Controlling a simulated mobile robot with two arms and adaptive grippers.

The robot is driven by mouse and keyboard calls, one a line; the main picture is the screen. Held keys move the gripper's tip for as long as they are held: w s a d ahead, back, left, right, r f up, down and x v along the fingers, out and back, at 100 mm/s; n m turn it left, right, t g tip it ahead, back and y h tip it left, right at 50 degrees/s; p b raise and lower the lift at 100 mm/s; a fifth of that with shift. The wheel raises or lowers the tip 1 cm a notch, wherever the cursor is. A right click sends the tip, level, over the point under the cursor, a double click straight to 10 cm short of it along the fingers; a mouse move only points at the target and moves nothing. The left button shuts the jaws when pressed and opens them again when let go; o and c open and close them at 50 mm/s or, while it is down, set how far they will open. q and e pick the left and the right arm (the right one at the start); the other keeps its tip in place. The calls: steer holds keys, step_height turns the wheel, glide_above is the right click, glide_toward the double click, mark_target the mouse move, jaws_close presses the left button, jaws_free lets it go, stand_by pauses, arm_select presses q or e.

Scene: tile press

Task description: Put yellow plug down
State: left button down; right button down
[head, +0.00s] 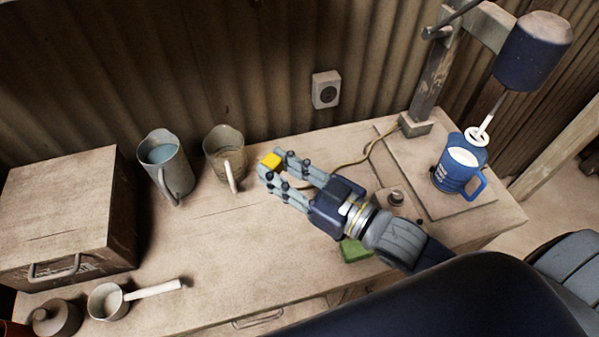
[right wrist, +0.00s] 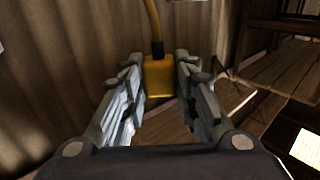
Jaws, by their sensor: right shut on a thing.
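The yellow plug (head: 270,161) is a small block held at the fingertips of my right gripper (head: 276,172), above the wooden worktop. In the right wrist view the plug (right wrist: 158,76) sits between the two fingers of the gripper (right wrist: 160,80), with its cord (right wrist: 153,22) running up from it. A yellowish cord (head: 362,158) also shows in the head view, lying toward the base of the mixer stand. My left gripper is in neither view.
The worktop (head: 210,265) is clear in the middle left. A metal jug (head: 172,170) and a glass jug (head: 223,145) stand left of the gripper. A wall socket (head: 326,90) is behind. A blue mug (head: 458,168) stands right, a green block (head: 354,251) below my arm.

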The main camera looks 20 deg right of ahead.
steer(key=w+a+r+n+g+y, duration=0.2)
steer(key=w+a+n+g+y, duration=0.1)
steer(key=a+n+g+y, duration=0.2)
steer(key=a+g+y, duration=0.1)
steer(key=a, duration=0.1)
steer(key=shift+w+a+r+n+g, duration=0.15)
steer(key=shift+w+a+n+g, duration=0.15)
steer(key=shift+n+g, duration=0.1)
stand_by(0.3)
steer(key=shift+g, duration=0.3)
steer(key=shift+s+d+n+g+y, duration=0.15)
steer(key=shift+d+n+g+y, duration=0.3)
steer(key=shift+n+g, duration=0.45)
steer(key=shift+s+d+n+g+y, duration=0.2)
steer(key=shift+d+n+g, duration=0.4)
steer(key=shift+g, duration=0.65)
steer(key=shift+s+d+n+g+y, duration=0.15)
steer(key=shift+d+n+g+y, duration=0.25)
steer(key=shift+n+g, duration=0.55)
